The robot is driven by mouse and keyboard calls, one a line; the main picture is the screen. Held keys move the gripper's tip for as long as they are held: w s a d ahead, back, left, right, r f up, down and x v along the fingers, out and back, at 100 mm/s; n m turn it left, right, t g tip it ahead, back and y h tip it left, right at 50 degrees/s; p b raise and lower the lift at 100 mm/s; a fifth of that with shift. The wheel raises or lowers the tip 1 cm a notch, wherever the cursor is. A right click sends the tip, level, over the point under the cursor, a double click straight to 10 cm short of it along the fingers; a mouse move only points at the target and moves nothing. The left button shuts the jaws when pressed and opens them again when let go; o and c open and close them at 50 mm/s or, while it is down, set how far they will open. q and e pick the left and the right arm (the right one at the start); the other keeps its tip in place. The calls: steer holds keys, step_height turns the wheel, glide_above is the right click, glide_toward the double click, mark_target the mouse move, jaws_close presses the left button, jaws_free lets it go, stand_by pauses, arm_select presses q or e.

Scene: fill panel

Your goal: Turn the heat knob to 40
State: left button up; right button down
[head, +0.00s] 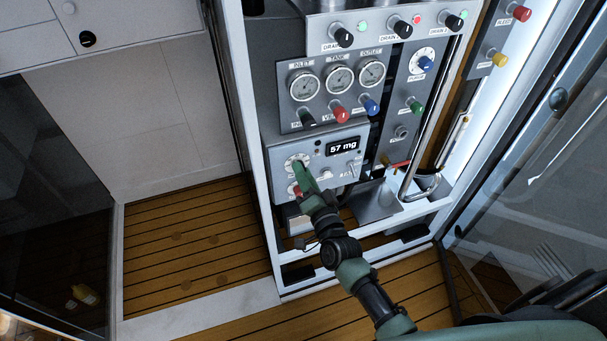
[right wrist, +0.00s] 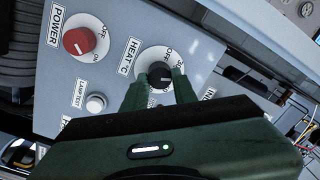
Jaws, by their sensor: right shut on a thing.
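The heat knob (right wrist: 160,75) is black, on a round white dial marked HEAT °C, on the grey lower panel. My right gripper (right wrist: 159,82) is shut on it, one green finger on each side. The fingers cover part of the dial, so I cannot read the number the knob points at. In the head view my right gripper (head: 299,170) reaches the white heat dial (head: 292,159) at the left of the panel and hides most of the knob. My left gripper is not in view.
A red power knob (right wrist: 78,41) sits beside the heat dial, with a white lamp test button (right wrist: 96,103) near it. Gauges (head: 339,79) and coloured knobs fill the panels above. A glass door (head: 545,150) stands at the right.

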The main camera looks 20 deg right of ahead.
steer(key=shift+f+m+b, duration=0.1)
steer(key=shift+m+b, duration=0.2)
steer(key=shift+m, duration=1.7)
steer(key=c, duration=1.1)
jaws_free()
steer(key=s, duration=0.8)
steer(key=shift+d+f+b, duration=0.15)
steer(key=shift+b, duration=0.2)
steer(key=shift+w, duration=0.1)
